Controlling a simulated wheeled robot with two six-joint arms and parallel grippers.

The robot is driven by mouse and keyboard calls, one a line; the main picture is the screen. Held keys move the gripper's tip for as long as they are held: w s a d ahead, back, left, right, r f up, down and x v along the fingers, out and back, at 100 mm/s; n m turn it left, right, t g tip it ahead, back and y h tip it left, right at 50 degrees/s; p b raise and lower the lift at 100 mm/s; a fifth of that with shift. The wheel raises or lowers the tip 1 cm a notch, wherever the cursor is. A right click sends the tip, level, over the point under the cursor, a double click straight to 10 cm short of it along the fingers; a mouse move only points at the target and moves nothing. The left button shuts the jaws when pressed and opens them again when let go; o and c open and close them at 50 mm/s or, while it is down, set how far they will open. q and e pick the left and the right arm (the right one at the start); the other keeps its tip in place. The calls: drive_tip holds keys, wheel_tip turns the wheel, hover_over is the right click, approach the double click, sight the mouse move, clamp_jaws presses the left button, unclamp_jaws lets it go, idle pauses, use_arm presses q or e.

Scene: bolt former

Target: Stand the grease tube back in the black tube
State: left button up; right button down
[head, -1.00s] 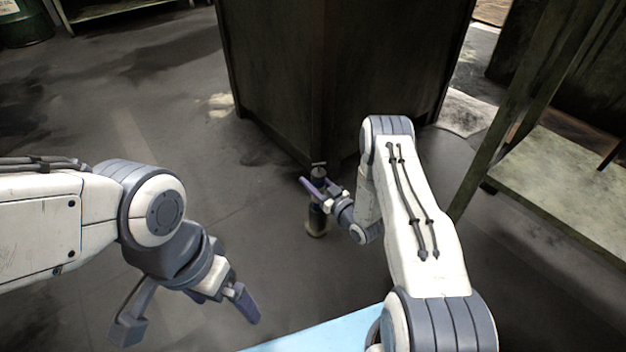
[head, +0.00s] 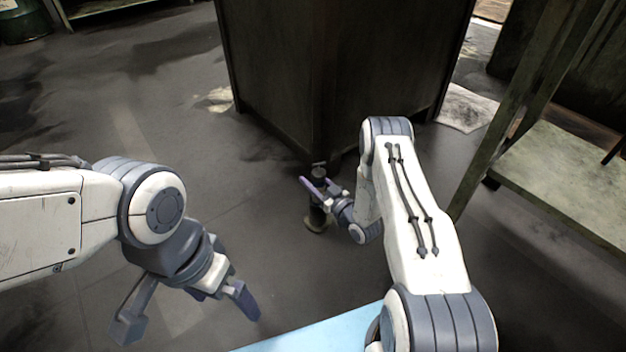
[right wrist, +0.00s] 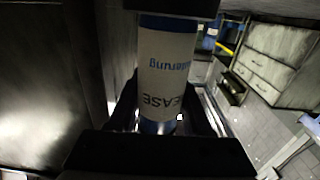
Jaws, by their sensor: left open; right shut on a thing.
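My right gripper (head: 316,192) is shut on the grease tube near the floor, by the corner of a dark cabinet. In the right wrist view the grease tube (right wrist: 167,65) shows a white label with blue print, upside down in the picture, and blue bands, between the dark fingers. In the head view its dark upper end (head: 318,172) shows above the fingers. A dark cylindrical part with a pale foot (head: 316,222) shows below them; I cannot tell whether this is the tube or the black tube. My left gripper (head: 185,318) is open and empty at lower left.
The dark cabinet (head: 345,80) stands close behind my right gripper. A metal table or shelf (head: 560,185) stands at the right, its leg near my right arm. The grey floor (head: 150,110) at left is clear. Drawers (right wrist: 275,60) show in the right wrist view.

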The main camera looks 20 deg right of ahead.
drive_tip(key=shift+c, duration=1.3)
unclamp_jaws()
drive_tip(key=shift+s, duration=0.15)
